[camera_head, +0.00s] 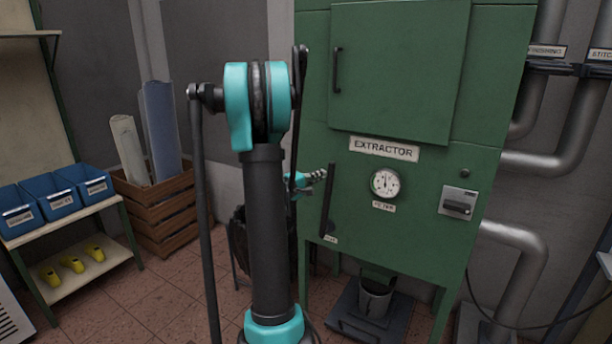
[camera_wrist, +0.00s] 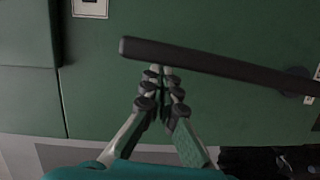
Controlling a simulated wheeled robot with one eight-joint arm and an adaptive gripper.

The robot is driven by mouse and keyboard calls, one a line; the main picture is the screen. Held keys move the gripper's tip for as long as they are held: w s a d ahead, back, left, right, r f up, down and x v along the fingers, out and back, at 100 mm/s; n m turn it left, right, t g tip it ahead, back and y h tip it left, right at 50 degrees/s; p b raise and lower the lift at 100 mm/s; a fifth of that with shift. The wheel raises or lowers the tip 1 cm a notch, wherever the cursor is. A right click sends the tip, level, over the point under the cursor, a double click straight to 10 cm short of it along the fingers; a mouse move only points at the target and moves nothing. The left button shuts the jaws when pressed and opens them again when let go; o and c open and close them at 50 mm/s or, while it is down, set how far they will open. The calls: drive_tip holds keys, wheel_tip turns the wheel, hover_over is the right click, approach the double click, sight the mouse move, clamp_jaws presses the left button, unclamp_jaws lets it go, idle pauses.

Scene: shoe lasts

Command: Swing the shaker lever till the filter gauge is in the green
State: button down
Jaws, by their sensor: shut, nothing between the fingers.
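The green extractor cabinet (camera_head: 400,85) carries a round white filter gauge (camera_head: 385,183); its needle looks close to upright, and I cannot make out a green zone at this size. The dark shaker lever (camera_head: 327,200) stands nearly upright at the cabinet's left front edge. In the wrist view the lever (camera_wrist: 215,64) crosses as a dark bar just beyond the fingertips. My gripper (camera_head: 322,174) is shut and empty, at the left side of the lever near its upper end. In the wrist view my gripper (camera_wrist: 162,72) ends right at the bar; I cannot tell whether it touches.
A grey bucket (camera_head: 374,300) stands under the cabinet. A grey box with a dark slot (camera_head: 458,203) is right of the gauge. Grey pipes (camera_head: 560,160) run at the right. A wooden crate (camera_head: 160,205) and a shelf with blue bins (camera_head: 50,195) stand at the left.

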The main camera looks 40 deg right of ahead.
drive_tip(key=s+d+m, duration=0.2)
drive_tip(key=s, duration=0.3)
drive_tip(key=shift+s+d+f+y, duration=0.15)
drive_tip(key=shift+s+f+y, duration=0.15)
drive_tip(key=shift+f, duration=0.05)
drive_tip(key=shift+s, duration=0.1)
